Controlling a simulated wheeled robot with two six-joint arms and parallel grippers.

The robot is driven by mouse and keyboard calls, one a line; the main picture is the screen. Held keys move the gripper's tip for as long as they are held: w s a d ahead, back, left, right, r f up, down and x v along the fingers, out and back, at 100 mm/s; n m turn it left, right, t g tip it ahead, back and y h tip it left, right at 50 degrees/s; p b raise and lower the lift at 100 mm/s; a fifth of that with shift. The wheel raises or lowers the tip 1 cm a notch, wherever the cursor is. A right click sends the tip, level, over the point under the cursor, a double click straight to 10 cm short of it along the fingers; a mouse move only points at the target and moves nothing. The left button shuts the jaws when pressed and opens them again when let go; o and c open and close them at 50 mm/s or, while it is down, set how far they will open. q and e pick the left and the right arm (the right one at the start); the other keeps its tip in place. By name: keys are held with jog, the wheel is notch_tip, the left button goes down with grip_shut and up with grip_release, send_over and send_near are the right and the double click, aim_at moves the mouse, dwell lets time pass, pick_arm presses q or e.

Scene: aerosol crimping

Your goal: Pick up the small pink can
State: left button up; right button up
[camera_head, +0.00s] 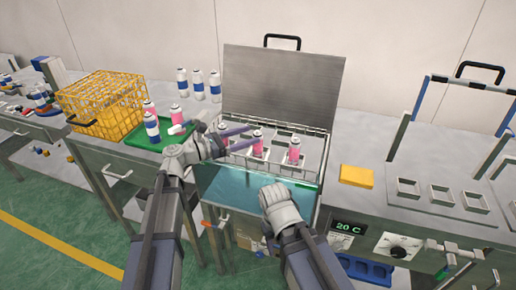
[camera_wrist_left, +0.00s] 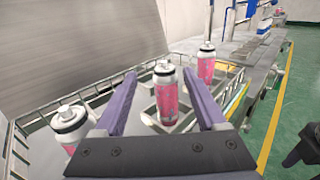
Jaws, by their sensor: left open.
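Several pink cans with white tops stand in the wire rack of the open bath. The middle pink can (camera_head: 257,145) is at my left gripper (camera_head: 254,135), whose purple fingers are open. In the left wrist view this can (camera_wrist_left: 167,100) stands upright between the fingers of the left gripper (camera_wrist_left: 160,74), with gaps at its sides. Another pink can (camera_head: 294,151) stands to its right, also in the wrist view (camera_wrist_left: 205,68). A third (camera_wrist_left: 69,126) is at the left, partly hidden. My right gripper (camera_head: 280,205) is over the bath's front; its fingers are hidden.
A green tray (camera_head: 133,141) holds pink and blue cans, beside a yellow wire basket (camera_head: 100,103). Several blue-and-white cans (camera_head: 197,84) stand behind. The raised lid (camera_head: 283,85) closes off the back. A yellow block (camera_head: 356,176) lies right of the bath.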

pick_arm(q)
jog(key=shift+s+x, duration=0.15)
jog(key=shift+x, duration=1.5)
jog(key=shift+s+x, duration=0.1)
jog(key=shift+x, duration=1.6)
jog(key=shift+s+d, duration=0.1)
grip_shut()
